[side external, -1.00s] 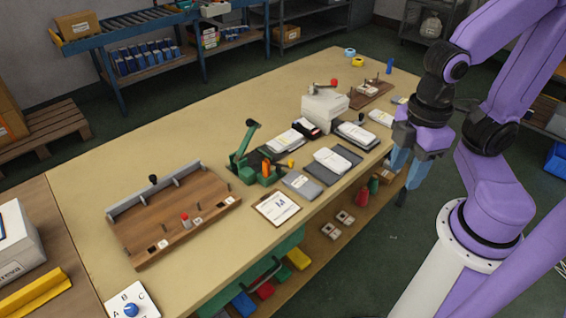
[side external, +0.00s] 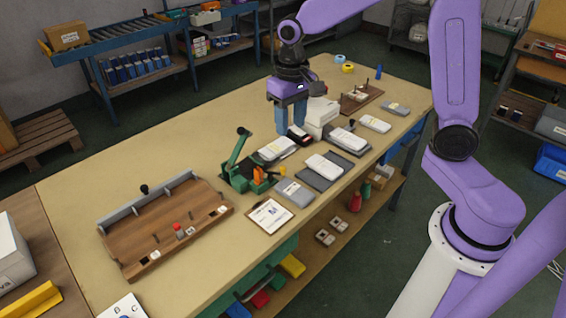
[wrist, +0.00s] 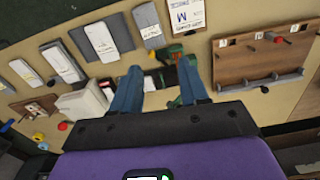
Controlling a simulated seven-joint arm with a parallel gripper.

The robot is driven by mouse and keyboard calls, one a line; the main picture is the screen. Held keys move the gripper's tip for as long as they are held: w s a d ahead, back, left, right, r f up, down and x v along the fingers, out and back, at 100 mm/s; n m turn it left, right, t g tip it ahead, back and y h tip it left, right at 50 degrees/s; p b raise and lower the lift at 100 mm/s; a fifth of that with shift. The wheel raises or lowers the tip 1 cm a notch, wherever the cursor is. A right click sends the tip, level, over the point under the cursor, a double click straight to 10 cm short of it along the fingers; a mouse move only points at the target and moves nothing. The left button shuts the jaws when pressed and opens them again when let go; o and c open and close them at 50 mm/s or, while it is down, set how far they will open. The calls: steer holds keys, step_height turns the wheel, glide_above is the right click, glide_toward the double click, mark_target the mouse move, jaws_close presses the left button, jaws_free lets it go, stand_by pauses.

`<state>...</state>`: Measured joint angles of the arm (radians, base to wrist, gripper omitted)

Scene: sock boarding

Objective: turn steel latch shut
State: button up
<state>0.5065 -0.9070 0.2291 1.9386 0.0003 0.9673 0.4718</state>
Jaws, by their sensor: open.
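My gripper (side external: 290,128) is open and empty, pointing down over the middle of the bench, just left of a white box (side external: 322,112). In the wrist view its two blue fingers (wrist: 160,72) stand wide apart with nothing between them. The white box also shows in the wrist view (wrist: 84,104), left of the fingers. A small grey metal piece (wrist: 42,106) and a red knob (wrist: 62,126) show beside it there. I cannot tell surely whether this piece is the steel latch or which way it is turned. My gripper hides part of the box's surroundings in the side view.
A green toggle press (side external: 240,172) stands in front of my gripper. Grey boards (side external: 325,172) with pale packs lie to the right. A wooden tray (side external: 150,215) with a grey rail is at the left. The rear left bench top (side external: 200,125) is clear.

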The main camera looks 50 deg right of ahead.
mark_target(283, 168)
steer(key=w+d+f+m, duration=0.2)
steer(key=w+d+m, duration=0.2)
steer(key=w, duration=0.2)
step_height(283, 168, down, 17)
steer(key=shift+a+r, duration=0.1)
steer(key=shift+r, duration=0.05)
stand_by(0.4)
steer(key=shift+n, duration=0.3)
jaws_close()
